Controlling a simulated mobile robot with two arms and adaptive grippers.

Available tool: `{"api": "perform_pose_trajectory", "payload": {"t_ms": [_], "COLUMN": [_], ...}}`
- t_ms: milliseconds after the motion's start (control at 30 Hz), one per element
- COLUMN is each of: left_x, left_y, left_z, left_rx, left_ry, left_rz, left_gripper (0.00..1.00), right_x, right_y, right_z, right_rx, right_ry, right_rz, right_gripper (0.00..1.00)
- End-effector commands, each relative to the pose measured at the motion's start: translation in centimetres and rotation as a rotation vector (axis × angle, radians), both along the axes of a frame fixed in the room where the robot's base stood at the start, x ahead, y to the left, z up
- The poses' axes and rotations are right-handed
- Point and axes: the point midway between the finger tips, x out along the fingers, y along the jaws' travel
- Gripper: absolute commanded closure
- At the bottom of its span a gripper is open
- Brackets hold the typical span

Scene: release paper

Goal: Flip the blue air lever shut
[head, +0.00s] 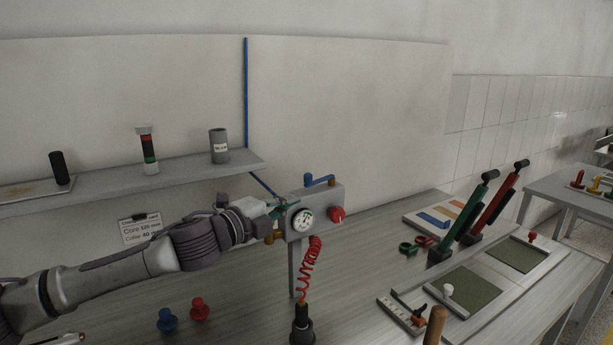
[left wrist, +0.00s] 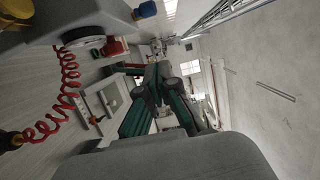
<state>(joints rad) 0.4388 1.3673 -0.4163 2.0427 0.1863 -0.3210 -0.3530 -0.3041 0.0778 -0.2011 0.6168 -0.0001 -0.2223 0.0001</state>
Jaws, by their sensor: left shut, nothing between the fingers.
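The blue air lever (head: 319,180) sits on top of a grey valve box (head: 327,207) on a post. Its arm lies roughly level along the box top. In the left wrist view a blue piece that looks like the lever (left wrist: 147,9) shows at the top edge. My left gripper (head: 284,209) has teal fingers and is at the left end of the box, below and left of the lever. Its fingers also show in the left wrist view (left wrist: 158,72), shut and empty. I cannot tell whether they touch the box. My right gripper is not in view.
The box bears a gauge (head: 302,219) and a red knob (head: 337,214); a red coiled hose (head: 310,270) hangs below. A shelf (head: 190,170) is behind my left arm. Green (head: 465,220) and red (head: 500,195) levers stand right. Space above the box is clear.

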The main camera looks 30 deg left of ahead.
Motion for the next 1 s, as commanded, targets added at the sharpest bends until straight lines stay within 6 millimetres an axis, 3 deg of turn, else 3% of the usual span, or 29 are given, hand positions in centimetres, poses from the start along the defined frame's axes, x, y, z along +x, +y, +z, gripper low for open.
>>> {"api": "perform_pose_trajectory", "payload": {"t_ms": [33, 100, 400, 500, 633, 1000], "left_x": [0.8, 2.3, 8.5, 9.0, 9.7, 10.0], "left_y": [-0.5, -0.7, -2.4, -0.5, 0.7, 1.3], "left_z": [1.1, 1.1, 0.7, 0.4, 0.3, 0.0], "left_rx": [-0.007, -0.008, -0.002, 0.004, 0.002, 0.001], "left_ry": [-0.003, -0.004, 0.0, 0.002, 0.0, 0.001], "left_rz": [-0.005, -0.002, -0.004, 0.002, -0.001, -0.003], "left_gripper": [1.0, 1.0, 1.0, 1.0, 1.0, 1.0], "right_x": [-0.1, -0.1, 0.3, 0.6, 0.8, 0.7], "right_y": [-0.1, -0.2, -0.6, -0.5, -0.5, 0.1], "right_z": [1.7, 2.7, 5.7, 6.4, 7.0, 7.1], "right_rx": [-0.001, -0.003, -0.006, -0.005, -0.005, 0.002], "right_ry": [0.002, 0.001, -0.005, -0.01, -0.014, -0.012], "right_rz": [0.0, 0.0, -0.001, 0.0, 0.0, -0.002], "right_gripper": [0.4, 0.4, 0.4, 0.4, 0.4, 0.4]}}
